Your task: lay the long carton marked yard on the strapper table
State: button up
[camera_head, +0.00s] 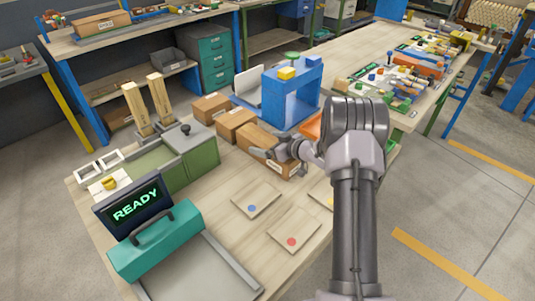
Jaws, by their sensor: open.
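A brown long carton (257,139) lies on the wooden bench, at the near end of a row of brown cartons. It has a pale label on its near right end, too small to read, so I cannot confirm the word yard. My gripper (277,155) is open at this carton, its fingers over the middle of it. I cannot tell whether they touch it, and the wrist hides part of the carton. A blue arch-shaped machine (273,96), which looks like the strapper, stands just behind, with a yellow block and a green light on top.
Two shorter cartons, a middle one (235,124) and a far one (210,107), sit close by. A READY screen (135,204), teal case (157,242) and green unit (192,155) stand left. Flat wooden squares, one with a blue dot (255,201), lie in front.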

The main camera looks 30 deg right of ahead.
jog(key=shift+r, duration=0.1)
jog(key=c, duration=2.1)
